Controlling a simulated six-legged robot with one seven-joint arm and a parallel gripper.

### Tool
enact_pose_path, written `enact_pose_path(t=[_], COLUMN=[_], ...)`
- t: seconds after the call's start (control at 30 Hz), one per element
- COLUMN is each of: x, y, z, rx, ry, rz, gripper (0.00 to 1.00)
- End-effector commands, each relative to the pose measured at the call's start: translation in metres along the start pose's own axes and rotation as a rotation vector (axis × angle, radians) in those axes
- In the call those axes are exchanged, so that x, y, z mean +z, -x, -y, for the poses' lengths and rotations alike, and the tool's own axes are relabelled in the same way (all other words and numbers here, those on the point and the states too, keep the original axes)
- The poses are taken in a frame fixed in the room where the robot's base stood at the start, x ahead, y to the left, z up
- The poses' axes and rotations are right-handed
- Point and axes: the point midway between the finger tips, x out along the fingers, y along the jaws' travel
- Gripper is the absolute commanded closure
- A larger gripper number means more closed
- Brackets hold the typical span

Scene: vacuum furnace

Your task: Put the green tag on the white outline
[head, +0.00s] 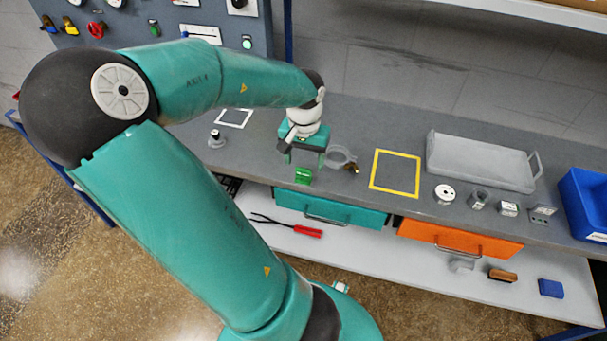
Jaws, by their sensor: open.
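The green tag (304,175) is a small bright green piece near the front edge of the grey bench, above the teal drawer. The white outline (235,118) is a square on the bench further left and back, partly hidden by my arm. My gripper (305,160) points down over the bench, just behind and above the green tag. Its fingers are apart and nothing shows between them. Whether a fingertip touches the tag cannot be told from this view.
A clear ring-shaped item (341,156) and a small brass part (353,169) lie right of my gripper. A yellow outline (396,173), a grey tray (480,163) and several small metal parts are further right. A dark-topped cylinder (216,138) stands near the white outline.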

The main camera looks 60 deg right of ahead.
Motion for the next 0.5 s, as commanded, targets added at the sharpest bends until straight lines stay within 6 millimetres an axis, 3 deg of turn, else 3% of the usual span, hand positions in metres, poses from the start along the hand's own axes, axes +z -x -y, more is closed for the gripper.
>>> enact_pose_path(t=[0.33,0.5], x=[0.0,-0.001], y=[-0.043,-0.053], z=[0.001,0.002], rx=[0.003,0.001], ry=[-0.003,-0.001], rz=[0.001,0.0], gripper=[0.35,0.35])
